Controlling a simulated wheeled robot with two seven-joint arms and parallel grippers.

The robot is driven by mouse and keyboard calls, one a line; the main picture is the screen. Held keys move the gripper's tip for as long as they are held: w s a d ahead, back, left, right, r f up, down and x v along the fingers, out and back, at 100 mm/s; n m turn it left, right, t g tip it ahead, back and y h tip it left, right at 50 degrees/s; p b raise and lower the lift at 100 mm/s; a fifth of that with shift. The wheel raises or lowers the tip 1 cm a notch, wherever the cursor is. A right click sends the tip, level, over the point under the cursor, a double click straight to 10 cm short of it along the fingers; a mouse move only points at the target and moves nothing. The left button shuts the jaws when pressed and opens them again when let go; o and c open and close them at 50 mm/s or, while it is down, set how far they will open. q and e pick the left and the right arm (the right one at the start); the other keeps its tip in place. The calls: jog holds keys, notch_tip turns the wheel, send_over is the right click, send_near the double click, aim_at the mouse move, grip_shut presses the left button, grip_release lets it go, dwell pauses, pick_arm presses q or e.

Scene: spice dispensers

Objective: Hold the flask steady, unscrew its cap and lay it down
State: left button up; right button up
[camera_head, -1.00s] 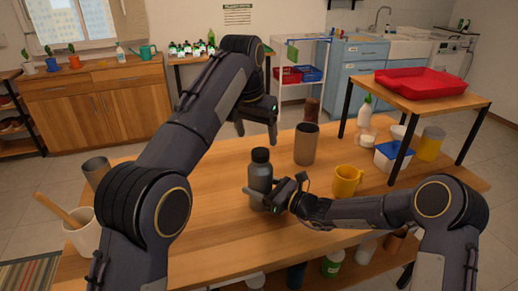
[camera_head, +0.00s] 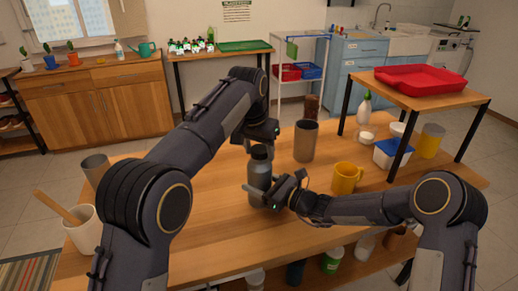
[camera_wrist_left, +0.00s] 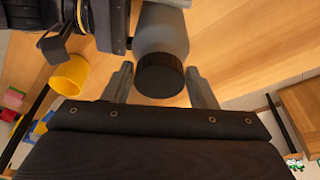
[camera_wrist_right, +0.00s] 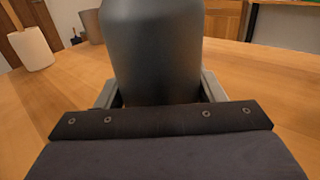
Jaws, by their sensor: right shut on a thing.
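The dark grey flask (camera_head: 260,180) stands upright on the wooden table. Its black cap (camera_wrist_left: 160,76) is on top, and the cap also shows in the head view (camera_head: 260,152). My right gripper (camera_head: 268,196) is shut on the flask's body from the right; the flask body (camera_wrist_right: 152,50) fills the space between its fingers in the right wrist view. My left gripper (camera_wrist_left: 161,86) is open just above the flask, with one finger on each side of the cap and gaps visible between. In the head view the left gripper partly covers the area by the cap.
A white pot with a wooden stick (camera_head: 85,232) is at the left. A small raised table (camera_head: 470,99) carries a red tray (camera_head: 420,82). The table's front middle is clear.

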pick_arm(q)
jog(key=c, duration=0.6)
jog(key=n+y, duration=0.1)
jog(key=n, duration=0.3)
jog(key=shift+d+n+t, duration=0.15)
jog(key=shift+n+t, duration=0.15)
jog(key=shift+n, duration=0.1)
jog(key=n+y, duration=0.1)
jog(key=n, duration=0.3)
jog(key=o, duration=0.8)
